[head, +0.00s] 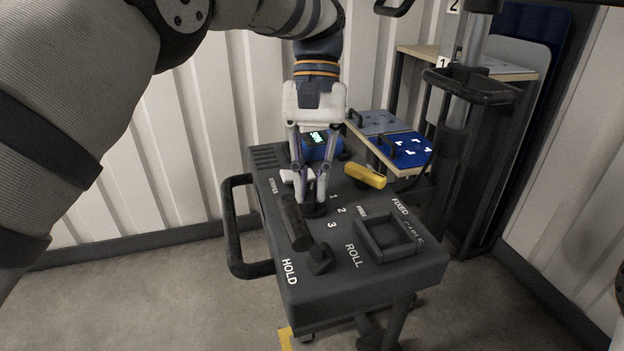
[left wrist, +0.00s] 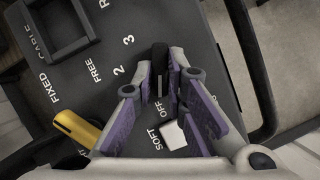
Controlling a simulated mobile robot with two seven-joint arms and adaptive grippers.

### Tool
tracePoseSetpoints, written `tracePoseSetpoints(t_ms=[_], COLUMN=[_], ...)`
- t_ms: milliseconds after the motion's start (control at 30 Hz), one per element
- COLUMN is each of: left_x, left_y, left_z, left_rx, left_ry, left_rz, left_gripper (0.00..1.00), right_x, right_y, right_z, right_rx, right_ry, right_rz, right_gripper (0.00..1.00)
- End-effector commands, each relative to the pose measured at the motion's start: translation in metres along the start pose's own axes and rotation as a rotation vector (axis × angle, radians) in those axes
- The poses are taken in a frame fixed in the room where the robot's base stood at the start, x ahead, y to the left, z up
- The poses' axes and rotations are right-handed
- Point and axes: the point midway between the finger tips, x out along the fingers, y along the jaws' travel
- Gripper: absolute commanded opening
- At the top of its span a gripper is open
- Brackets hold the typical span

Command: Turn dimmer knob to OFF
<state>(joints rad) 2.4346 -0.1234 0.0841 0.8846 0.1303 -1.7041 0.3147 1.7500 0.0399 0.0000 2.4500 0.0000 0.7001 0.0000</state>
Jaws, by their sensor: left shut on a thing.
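The dimmer knob (head: 314,211) is a small dark knob on the dark grey panel top of the cart. The labels 1, 2 and 3 stand around its right side in the head view. My left gripper (head: 311,196) reaches down from above and is shut on the knob. In the left wrist view, the purple-padded fingers (left wrist: 160,92) close on either side of the black knob (left wrist: 160,60). The OFF and SOFT labels show between the fingers there. The fingers hide part of the knob, and I cannot tell its setting. My right gripper is not in view.
A black lever (head: 294,222) stands close beside the gripper. A yellow handle (head: 366,176), a white switch (left wrist: 173,135) and a square open holder (head: 389,238) are also on the panel. A black side handle (head: 240,228) sticks out left. A blue display unit (head: 322,147) sits behind.

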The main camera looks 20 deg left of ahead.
Motion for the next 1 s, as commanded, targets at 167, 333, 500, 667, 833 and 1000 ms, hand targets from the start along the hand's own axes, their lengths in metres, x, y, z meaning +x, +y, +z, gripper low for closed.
tracePoseSetpoints(t_ms=[167, 333, 500, 667, 833, 1000], left_x=[0.0030, 0.0034, 0.0036, 0.0037, 0.0033, 0.0019], left_y=[-0.0002, -0.0002, -0.0003, -0.0003, -0.0004, -0.0004], left_z=[-0.0002, -0.0003, -0.0004, -0.0004, -0.0004, -0.0002], left_rx=[-0.031, -0.041, -0.042, -0.042, -0.041, -0.040], left_ry=[-0.008, -0.008, -0.009, -0.009, -0.008, -0.004], left_rz=[0.011, 0.015, 0.015, 0.014, 0.014, 0.015], left_gripper=[0.00, 0.00, 0.00, 0.19, 0.33, 0.33], right_x=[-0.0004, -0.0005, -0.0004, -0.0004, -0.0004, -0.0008], right_y=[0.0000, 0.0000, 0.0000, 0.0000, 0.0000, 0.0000], right_z=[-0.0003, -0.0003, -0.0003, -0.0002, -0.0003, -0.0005], right_rx=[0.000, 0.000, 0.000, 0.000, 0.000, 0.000], right_ry=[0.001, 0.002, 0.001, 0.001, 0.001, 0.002], right_rz=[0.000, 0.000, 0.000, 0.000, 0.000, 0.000], right_gripper=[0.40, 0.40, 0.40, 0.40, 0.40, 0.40])
